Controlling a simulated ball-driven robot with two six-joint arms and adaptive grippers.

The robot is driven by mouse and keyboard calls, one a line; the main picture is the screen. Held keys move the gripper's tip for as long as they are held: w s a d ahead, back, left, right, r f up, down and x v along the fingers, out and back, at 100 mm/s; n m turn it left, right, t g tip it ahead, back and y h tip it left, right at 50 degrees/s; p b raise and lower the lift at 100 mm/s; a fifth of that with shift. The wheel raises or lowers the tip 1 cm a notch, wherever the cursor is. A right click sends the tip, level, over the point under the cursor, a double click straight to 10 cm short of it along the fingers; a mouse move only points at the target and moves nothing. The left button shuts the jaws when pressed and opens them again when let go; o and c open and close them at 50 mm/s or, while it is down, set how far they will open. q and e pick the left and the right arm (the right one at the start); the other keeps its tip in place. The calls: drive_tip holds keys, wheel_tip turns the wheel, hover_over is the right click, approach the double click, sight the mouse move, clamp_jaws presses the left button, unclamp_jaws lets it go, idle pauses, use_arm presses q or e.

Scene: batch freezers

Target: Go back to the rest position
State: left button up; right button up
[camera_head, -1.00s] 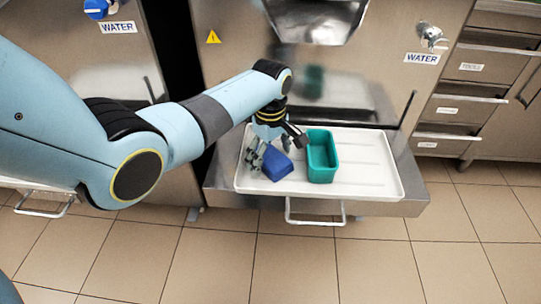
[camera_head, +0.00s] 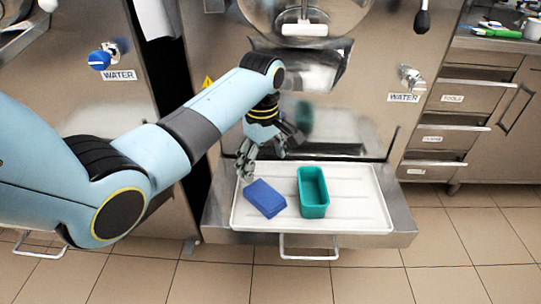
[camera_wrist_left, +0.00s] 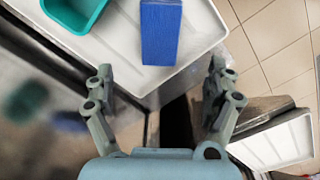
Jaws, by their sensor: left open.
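My left gripper (camera_head: 262,160) is open and empty in the head view. It hangs above the back left part of the white tray (camera_head: 345,214), behind a blue block (camera_head: 264,198). In the left wrist view my open fingers (camera_wrist_left: 160,95) stand wide apart, with the blue block (camera_wrist_left: 161,32) beyond them and nothing between them. A green open container (camera_head: 313,194) stands on the tray to the right of the block; it also shows at the upper left of the wrist view (camera_wrist_left: 72,12). My right gripper is not in view.
The tray sits on a steel shelf (camera_head: 405,230) of the freezer, under its spout (camera_head: 300,68). A blue water tap (camera_head: 99,60) is at the left and a steel tap (camera_head: 410,76) at the right. Drawers (camera_head: 446,98) stand farther right. The tiled floor in front is clear.

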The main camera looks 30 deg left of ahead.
use_arm(q)
drive_tip(key=s+d+m+t, duration=0.1)
drive_tip(key=s+m, duration=0.6)
drive_tip(key=s, duration=0.5)
drive_tip(key=s+d+r+m+t, duration=0.1)
drive_tip(key=s+r+m, duration=0.35)
drive_tip(key=s, duration=0.25)
drive_tip(key=s+d+r+m+t, duration=0.1)
drive_tip(key=s+r+m, duration=0.35)
drive_tip(key=s, duration=0.35)
drive_tip(key=s+a+f+g+y, duration=0.1)
drive_tip(key=s+f, duration=0.1)
drive_tip(key=f, duration=1.2)
drive_tip(key=s+a+f, duration=0.1)
drive_tip(key=s+f, duration=0.1)
drive_tip(key=f, duration=1.3)
drive_tip(key=s+a+f+g, duration=0.1)
drive_tip(key=s+f, duration=1.2)
drive_tip(key=s, duration=0.4)
drive_tip(key=shift+f, duration=0.25)
